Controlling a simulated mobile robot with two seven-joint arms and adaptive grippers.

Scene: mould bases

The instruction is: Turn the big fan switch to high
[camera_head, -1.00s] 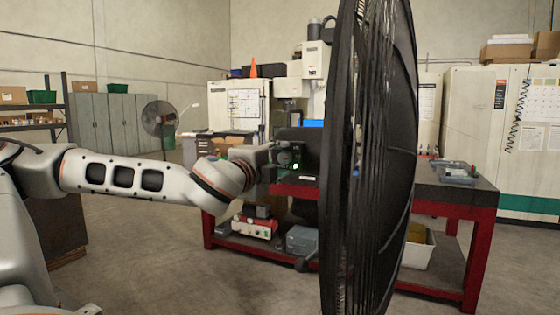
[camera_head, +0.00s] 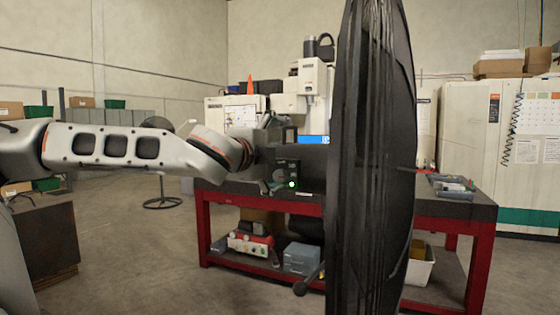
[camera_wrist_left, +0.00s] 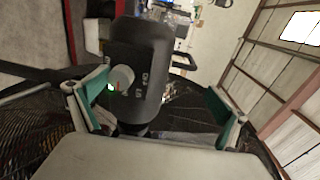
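The big black fan (camera_head: 375,160) stands nearly edge-on in the head view, with its dark motor housing (camera_head: 312,155) on its left side. In the left wrist view, the housing (camera_wrist_left: 140,50) faces the camera with a round grey knob (camera_wrist_left: 122,78), the fan switch. Pale marks and a small green light are beside it; which setting it points to is unclear. My left gripper (camera_wrist_left: 158,95) is open with green-padded fingers apart. The knob is in view between them, closer to the left-hand finger; no contact is clear. In the head view, my left arm reaches the housing from the left.
A red workbench (camera_head: 460,212) with a dark top stands behind the fan. A grey tray (camera_head: 453,188) lies on it at the right. A dark cabinet (camera_head: 48,240) is at lower left. Open concrete floor (camera_head: 140,260) lies between the cabinet and bench.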

